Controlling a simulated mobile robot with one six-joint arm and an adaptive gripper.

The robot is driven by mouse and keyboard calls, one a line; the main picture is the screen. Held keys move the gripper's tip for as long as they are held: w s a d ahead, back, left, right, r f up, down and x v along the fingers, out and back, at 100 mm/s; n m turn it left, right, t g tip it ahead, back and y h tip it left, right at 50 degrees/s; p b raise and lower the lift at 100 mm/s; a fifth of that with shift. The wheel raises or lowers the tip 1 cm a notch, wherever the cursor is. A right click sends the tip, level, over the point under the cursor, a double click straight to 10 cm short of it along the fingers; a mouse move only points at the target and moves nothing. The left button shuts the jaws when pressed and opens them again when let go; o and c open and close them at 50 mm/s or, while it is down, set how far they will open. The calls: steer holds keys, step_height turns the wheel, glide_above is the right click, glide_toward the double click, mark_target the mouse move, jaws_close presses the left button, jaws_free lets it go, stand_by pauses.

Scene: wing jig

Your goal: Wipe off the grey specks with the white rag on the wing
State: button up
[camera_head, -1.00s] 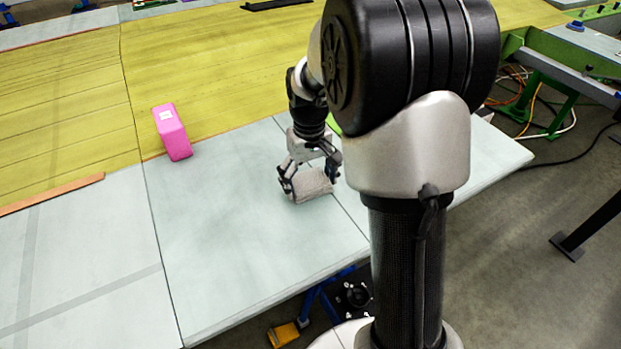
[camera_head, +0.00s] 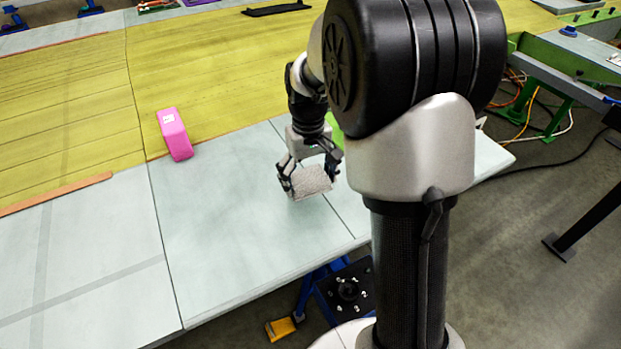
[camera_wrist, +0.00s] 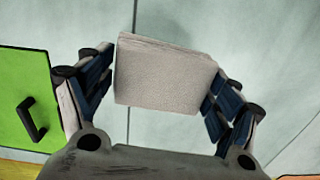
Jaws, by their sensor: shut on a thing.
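The white rag (camera_head: 311,182) is a folded, greyish-white block held between the fingers of my gripper (camera_head: 308,176). In the wrist view the rag (camera_wrist: 165,75) fills the space between both fingers of my gripper (camera_wrist: 160,85), slightly tilted. The rag is over the pale part of the wing (camera_head: 235,215), close to its surface; I cannot tell whether it touches. The pale wing surface also shows in the wrist view (camera_wrist: 265,50). I cannot make out distinct grey specks in either view; part of the wing is hidden behind my arm.
A green thing with a black handle (camera_wrist: 20,105) is at the left in the wrist view. A wooden strip (camera_head: 60,193) lies at the far left. The pale surface left of the rag is clear.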

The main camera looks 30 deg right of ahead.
steer(key=shift+r+p, duration=0.95)
steer(key=shift+r, duration=0.45)
